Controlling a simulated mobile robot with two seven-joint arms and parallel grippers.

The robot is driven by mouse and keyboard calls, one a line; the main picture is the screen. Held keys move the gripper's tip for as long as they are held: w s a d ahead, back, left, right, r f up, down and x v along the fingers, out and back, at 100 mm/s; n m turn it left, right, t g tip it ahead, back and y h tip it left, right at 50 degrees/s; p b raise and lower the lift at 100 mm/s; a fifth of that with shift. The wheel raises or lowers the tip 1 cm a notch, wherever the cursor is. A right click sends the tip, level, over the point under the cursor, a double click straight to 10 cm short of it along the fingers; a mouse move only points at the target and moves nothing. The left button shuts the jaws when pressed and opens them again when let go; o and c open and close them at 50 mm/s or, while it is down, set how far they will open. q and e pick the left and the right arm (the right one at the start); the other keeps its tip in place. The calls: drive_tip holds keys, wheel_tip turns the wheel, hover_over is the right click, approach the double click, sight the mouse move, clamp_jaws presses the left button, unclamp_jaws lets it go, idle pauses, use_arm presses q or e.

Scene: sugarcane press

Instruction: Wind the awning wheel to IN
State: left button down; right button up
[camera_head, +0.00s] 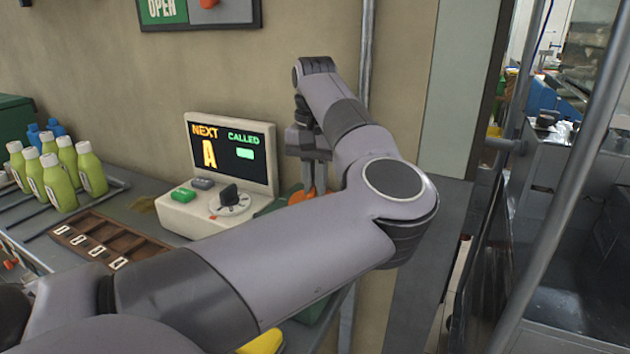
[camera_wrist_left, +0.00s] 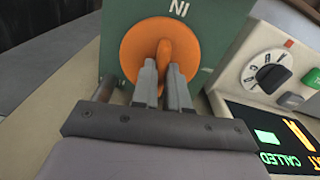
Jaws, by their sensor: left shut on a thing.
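The awning wheel is an orange disc (camera_wrist_left: 135,50) with a raised orange grip (camera_wrist_left: 164,58), set on a dark green panel (camera_wrist_left: 220,25). The panel's IN label (camera_wrist_left: 179,9) appears upside down in the left wrist view. My left gripper (camera_wrist_left: 162,72) is shut on the raised grip, one finger on each side. In the head view my left gripper (camera_head: 309,185) points down at the orange wheel (camera_head: 297,198), which is mostly hidden by my arm. My right gripper is not in view.
A white console (camera_head: 195,215) with a dial and a NEXT/CALLED screen (camera_head: 230,152) stands close beside the wheel. Several green bottles (camera_head: 60,180) and a brown tray (camera_head: 110,240) are at the left on the counter. A vertical pole (camera_head: 367,60) rises behind my gripper.

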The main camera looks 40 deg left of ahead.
use_arm(q)
drive_tip(key=m, duration=0.4)
drive_tip(key=shift+m, duration=0.3)
drive_tip(key=m, duration=0.3)
drive_tip(key=shift+r+m, duration=0.1)
drive_tip(key=shift+m, duration=0.2)
drive_tip(key=m, duration=0.3)
drive_tip(key=shift+m, duration=0.3)
drive_tip(key=m, duration=1.2)
drive_tip(key=shift+m, duration=0.3)
drive_tip(key=m, duration=0.4)
drive_tip(key=shift+m+b, duration=0.3)
drive_tip(key=shift+b, duration=0.1)
drive_tip(key=shift+m, duration=1.9)
